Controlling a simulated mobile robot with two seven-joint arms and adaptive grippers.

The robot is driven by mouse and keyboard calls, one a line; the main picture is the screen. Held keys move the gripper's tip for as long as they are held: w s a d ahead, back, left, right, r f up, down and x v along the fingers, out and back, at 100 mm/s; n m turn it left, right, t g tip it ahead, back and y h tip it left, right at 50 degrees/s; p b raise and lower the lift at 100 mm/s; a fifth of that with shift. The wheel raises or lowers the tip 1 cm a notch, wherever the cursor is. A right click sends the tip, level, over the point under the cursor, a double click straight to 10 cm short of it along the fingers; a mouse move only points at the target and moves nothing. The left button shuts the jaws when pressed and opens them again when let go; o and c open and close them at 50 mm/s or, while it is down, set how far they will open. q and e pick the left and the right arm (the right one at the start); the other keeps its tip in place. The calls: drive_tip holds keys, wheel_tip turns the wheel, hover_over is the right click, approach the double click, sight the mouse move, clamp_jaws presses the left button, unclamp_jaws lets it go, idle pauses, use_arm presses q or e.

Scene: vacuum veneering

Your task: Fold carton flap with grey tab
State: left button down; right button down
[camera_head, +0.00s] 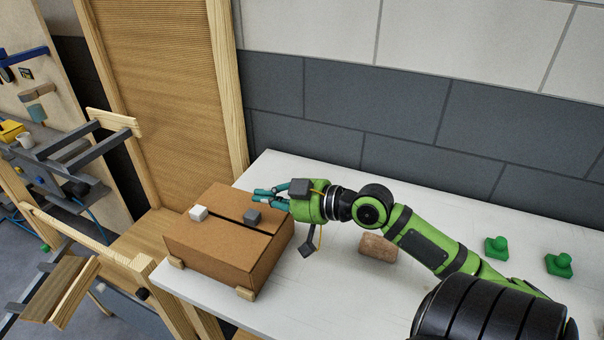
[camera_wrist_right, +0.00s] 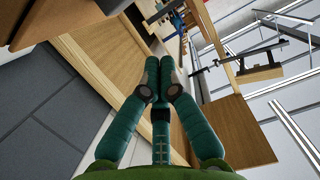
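A brown cardboard carton (camera_head: 215,256) stands on the white table, its top flaps lying nearly flat with a dark slit between them. A grey tab (camera_head: 252,216) sits on the top near the slit, and a white tab (camera_head: 198,212) sits farther left. My right gripper (camera_head: 258,193) is just behind and above the grey tab, at the carton's back right side, apart from the tab. In the right wrist view its teal fingertips (camera_wrist_right: 158,68) are together with nothing seen between them. My left gripper is out of view.
Small wooden blocks (camera_head: 245,294) stand at the carton's base. A brown block (camera_head: 378,248) lies under my right arm. Green knobbed pieces (camera_head: 497,248) are at the right of the white table (camera_head: 330,290). A wooden frame (camera_head: 225,90) rises behind the carton.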

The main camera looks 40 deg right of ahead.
drive_tip(key=b+v, duration=0.2)
drive_tip(key=v, duration=0.5)
drive_tip(key=shift+s, duration=0.3)
